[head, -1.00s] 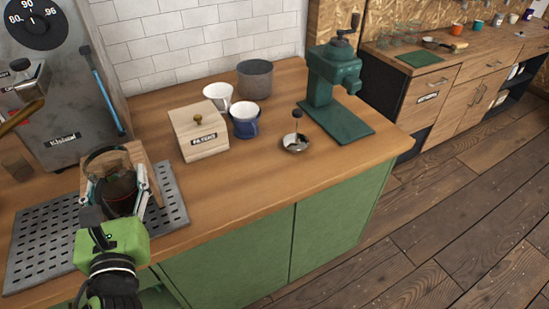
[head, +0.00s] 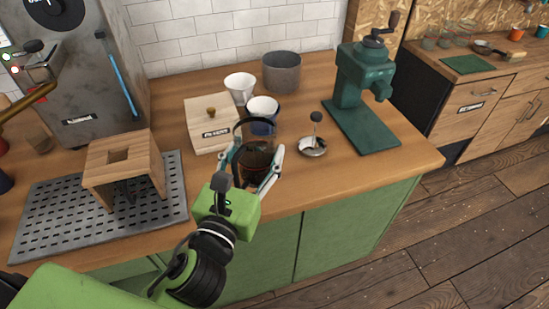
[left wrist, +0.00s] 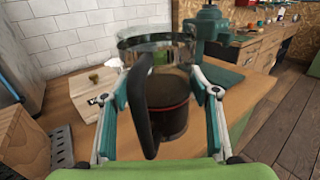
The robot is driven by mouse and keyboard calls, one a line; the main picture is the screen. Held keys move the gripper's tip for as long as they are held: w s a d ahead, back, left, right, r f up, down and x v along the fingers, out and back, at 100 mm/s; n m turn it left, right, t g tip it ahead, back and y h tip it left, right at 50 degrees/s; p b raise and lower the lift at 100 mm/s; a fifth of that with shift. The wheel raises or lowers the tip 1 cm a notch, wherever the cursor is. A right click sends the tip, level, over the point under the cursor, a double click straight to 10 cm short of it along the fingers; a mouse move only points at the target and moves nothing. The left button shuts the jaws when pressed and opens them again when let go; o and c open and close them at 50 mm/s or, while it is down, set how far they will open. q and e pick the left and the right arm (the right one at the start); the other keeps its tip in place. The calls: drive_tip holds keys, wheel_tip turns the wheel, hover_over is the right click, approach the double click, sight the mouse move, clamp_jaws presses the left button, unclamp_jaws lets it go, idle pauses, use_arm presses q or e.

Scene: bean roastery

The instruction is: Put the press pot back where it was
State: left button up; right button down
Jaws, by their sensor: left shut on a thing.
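The press pot (head: 257,160) is a glass jug with dark liquid at the bottom and a black handle. My left gripper (head: 255,172) is shut on it, and in the head view it is over the counter's front part, in front of the filters box. The left wrist view shows the pot (left wrist: 172,115) upright between the fingers, its black handle towards the camera. Its top looks open. The plunger lid (head: 314,147), a metal disc with a rod and dark knob, rests on the counter to the right of the pot. My right gripper is not in view.
A wooden stand (head: 125,165) is on the perforated drip tray (head: 60,215) at left. The filters box (head: 210,122), a white cup (head: 240,87), a blue cup (head: 263,107) and a grey canister (head: 282,72) stand behind. A green grinder (head: 362,95) is at right.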

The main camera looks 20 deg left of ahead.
sight(261, 138)
use_arm(q)
drive_tip(key=shift+w+a+f+b, duration=0.15)
drive_tip(key=shift+w+f+b, duration=0.3)
drive_tip(key=shift+w+b, duration=0.15)
drive_tip(key=w, duration=0.2)
drive_tip(key=w+f, duration=0.1)
drive_tip(key=w, duration=0.1)
drive_tip(key=w+a+f+p, duration=0.1)
drive_tip(key=w, duration=0.1)
drive_tip(key=shift+w+a+f+b, duration=0.1)
drive_tip(key=shift+w+f+b, duration=0.2)
drive_tip(key=shift+w+f, duration=0.95)
drive_tip(key=shift+w+a+f+b, duration=0.1)
drive_tip(key=shift+w+f+b, duration=0.3)
drive_tip(key=shift+f, duration=1.45)
drive_tip(key=shift+w+a+f+b, duration=0.1)
drive_tip(key=shift+w+f+b, duration=0.05)
drive_tip(key=shift+w+f, duration=1.15)
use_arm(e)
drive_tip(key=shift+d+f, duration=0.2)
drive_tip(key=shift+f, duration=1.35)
use_arm(q)
drive_tip(key=shift+s+f, duration=0.25)
drive_tip(key=shift+f, duration=0.05)
drive_tip(key=shift+f, duration=0.15)
drive_tip(key=o, duration=1.6)
drive_tip(key=shift+f, duration=0.1)
drive_tip(key=shift+o, duration=0.5)
